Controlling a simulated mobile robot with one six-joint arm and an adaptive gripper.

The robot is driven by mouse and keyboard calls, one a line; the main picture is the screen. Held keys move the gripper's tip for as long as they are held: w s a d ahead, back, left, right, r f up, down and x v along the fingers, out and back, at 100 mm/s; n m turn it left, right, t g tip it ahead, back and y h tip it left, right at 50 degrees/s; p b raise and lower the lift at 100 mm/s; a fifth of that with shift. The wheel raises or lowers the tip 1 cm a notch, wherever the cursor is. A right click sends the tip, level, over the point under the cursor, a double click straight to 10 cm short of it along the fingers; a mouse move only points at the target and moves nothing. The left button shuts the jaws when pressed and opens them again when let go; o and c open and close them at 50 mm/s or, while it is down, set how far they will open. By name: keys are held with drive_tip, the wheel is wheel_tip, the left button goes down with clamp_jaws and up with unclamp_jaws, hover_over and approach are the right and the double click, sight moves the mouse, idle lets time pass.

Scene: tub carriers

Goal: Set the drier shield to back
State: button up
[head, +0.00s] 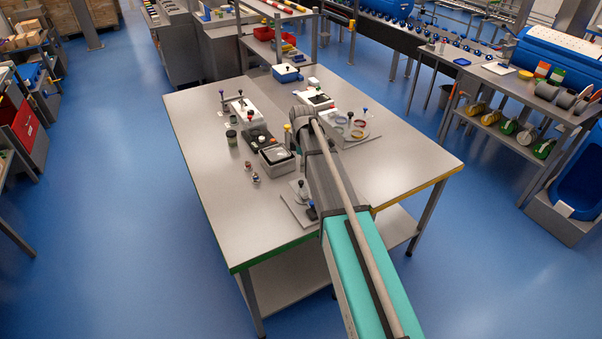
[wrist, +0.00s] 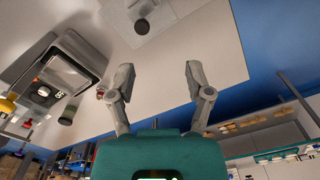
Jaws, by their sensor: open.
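No part is clearly marked as the drier shield, and I cannot tell its setting. A flat plate (head: 293,212) with a dark upright knob (head: 302,187) lies at the table's near side; the knob shows from above in the wrist view (wrist: 142,26). My gripper (wrist: 159,78) is open and empty above the table, with the knob ahead of its fingers. In the head view my arm hides it.
Small bottles stand beside the windowed device. The table's left and right sides are bare. Blue floor (head: 110,200) surrounds it.

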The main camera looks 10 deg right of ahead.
sight(301, 181)
drive_tip(key=w+r+n, duration=0.1)
drive_tip(key=w+p, duration=0.1)
drive_tip(key=w, duration=0.1)
drive_tip(key=shift+r+n, duration=0.4)
drive_tip(key=shift+s+f, duration=0.1)
drive_tip(key=shift+f, duration=0.1)
wheel_tip(301, 181, down, 13)
drive_tip(key=b, duration=1.4)
drive_tip(key=shift+f, duration=0.2)
clamp_jaws()
